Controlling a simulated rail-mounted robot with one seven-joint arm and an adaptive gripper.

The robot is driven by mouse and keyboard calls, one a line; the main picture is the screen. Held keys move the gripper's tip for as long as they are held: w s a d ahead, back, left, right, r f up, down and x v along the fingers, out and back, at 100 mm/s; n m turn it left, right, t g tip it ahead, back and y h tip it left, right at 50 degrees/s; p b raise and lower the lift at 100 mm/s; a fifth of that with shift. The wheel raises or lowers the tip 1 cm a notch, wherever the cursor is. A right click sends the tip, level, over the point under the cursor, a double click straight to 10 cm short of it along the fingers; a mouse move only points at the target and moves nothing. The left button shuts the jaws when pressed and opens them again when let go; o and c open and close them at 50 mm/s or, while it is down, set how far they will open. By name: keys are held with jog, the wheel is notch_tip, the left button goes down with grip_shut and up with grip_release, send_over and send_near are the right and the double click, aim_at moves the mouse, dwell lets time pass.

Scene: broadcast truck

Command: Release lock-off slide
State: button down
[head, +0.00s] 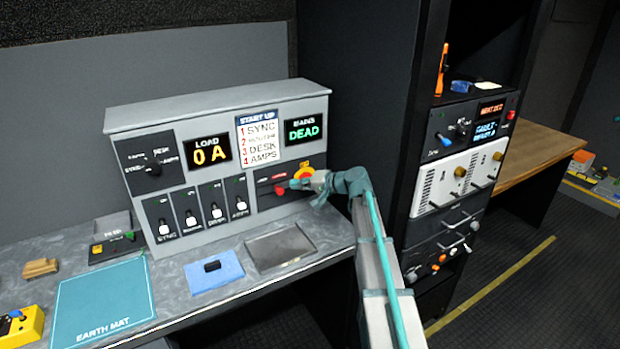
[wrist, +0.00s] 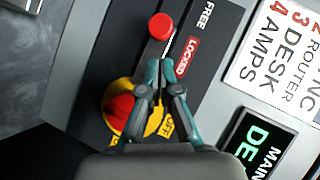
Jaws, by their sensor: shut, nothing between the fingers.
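The lock-off slide is a red round knob (wrist: 160,26) on a black panel in the wrist view. It sits in a pale slot beside the FREE and LOCKED labels, level with a point between them. In the head view the knob (head: 280,190) shows at the right of the grey console. My gripper (wrist: 158,66) is shut and empty, its tips by the LOCKED label, just short of the knob with a small gap in the picture. The head view shows my gripper (head: 297,184) right of the knob. Whether the tips touch the panel is unclear.
A red rotary switch (wrist: 120,108) on a yellow plate lies beside and partly under my fingers. The console (head: 218,93) carries a LOAD display reading 0 A and a MAINS display reading DEAD. An equipment rack (head: 425,95) stands right.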

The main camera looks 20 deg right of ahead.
jog(key=shift+s+a+f, duration=0.1)
jog(key=shift+a+f, duration=0.15)
jog(key=shift+a, duration=0.25)
jog(key=shift+a+f, duration=0.2)
jog(key=shift+a, duration=0.3)
jog(key=a+b, duration=0.1)
jog(key=a, duration=0.1)
jog(key=s+a+b, duration=0.1)
jog(key=a, duration=0.2)
jog(key=shift+s, duration=0.2)
jog(key=shift+d, duration=0.1)
jog(key=w+d+r+b+v, duration=0.1)
jog(key=w+b+v, duration=0.1)
jog(key=v, duration=1.1)
jog(key=shift+d+b, duration=0.2)
jog(key=shift+b, duration=0.1)
